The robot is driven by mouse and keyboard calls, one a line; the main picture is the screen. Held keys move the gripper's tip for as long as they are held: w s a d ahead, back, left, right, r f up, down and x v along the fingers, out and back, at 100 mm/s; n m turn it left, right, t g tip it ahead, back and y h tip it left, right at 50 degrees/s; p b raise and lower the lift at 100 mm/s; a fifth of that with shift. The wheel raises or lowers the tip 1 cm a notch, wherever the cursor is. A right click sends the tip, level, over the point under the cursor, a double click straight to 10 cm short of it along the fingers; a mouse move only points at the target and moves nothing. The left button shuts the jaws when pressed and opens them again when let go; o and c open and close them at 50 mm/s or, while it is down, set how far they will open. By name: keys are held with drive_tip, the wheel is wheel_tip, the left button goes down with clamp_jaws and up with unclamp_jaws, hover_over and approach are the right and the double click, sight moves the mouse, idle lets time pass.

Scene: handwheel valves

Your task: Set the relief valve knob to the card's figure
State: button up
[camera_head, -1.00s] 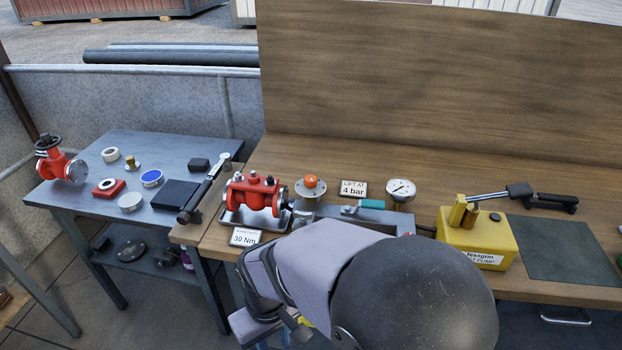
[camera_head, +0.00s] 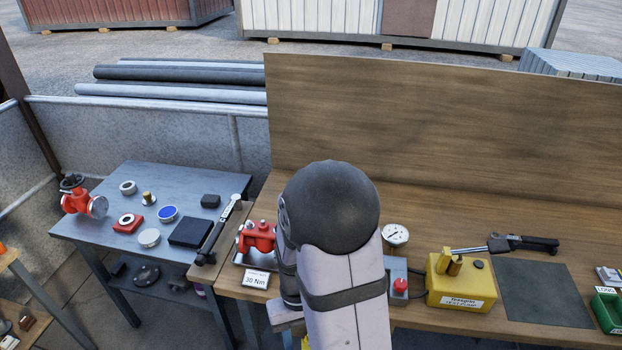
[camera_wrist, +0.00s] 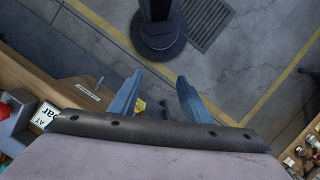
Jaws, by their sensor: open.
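My gripper (camera_wrist: 160,78) shows in the wrist view as two blue fingers, spread apart and empty, over the floor off the bench. In the head view my arm stands in front of the bench and hides the orange relief valve knob and the lift card. Part of the white card (camera_wrist: 42,115) shows at the left of the wrist view, with "AT" and "bar" visible; its figure is hidden there. The round pressure gauge (camera_head: 395,235) stands just right of my arm.
The red valve (camera_head: 258,237) stands left of my arm, partly covered, behind a 30 Nm card (camera_head: 256,280). A red button (camera_head: 400,285) and the yellow test pump (camera_head: 460,288) are to the right. The dark mat (camera_head: 540,293) is bare.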

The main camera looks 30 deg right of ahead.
drive_tip(key=w+d+r+m+p, duration=0.1)
drive_tip(key=w+d+p, duration=0.1)
drive_tip(key=w+d, duration=0.3)
drive_tip(key=w+d+r+m+t+p, duration=0.1)
drive_tip(key=w+d+r+p, duration=0.1)
drive_tip(key=w+d, duration=0.3)
drive_tip(key=w+d+r+m+h+p, duration=0.1)
drive_tip(key=w+d, duration=0.3)
drive_tip(key=w, duration=0.5)
drive_tip(key=shift+w+d+r+t+p, duration=0.25)
drive_tip(key=shift+d+t+p, duration=0.15)
drive_tip(key=shift+p, duration=0.4)
drive_tip(key=w+d+r, duration=0.1)
drive_tip(key=w, duration=0.1)
drive_tip(key=w+d+r+m+t, duration=0.1)
drive_tip(key=w, duration=0.1)
drive_tip(key=w+d+r+m+h, duration=0.1)
drive_tip(key=w+r, duration=0.1)
drive_tip(key=shift+d, duration=0.2)
drive_tip(key=r+m, duration=0.1)
drive_tip(key=w+d+r+m, duration=0.1)
drive_tip(key=m, duration=0.1)
drive_tip(key=w+r+m, duration=0.1)
drive_tip(key=r+m, duration=0.1)
drive_tip(key=shift+d+r+t, duration=0.1)
drive_tip(key=shift+d+t, duration=0.2)
drive_tip(key=shift+d, duration=0.05)
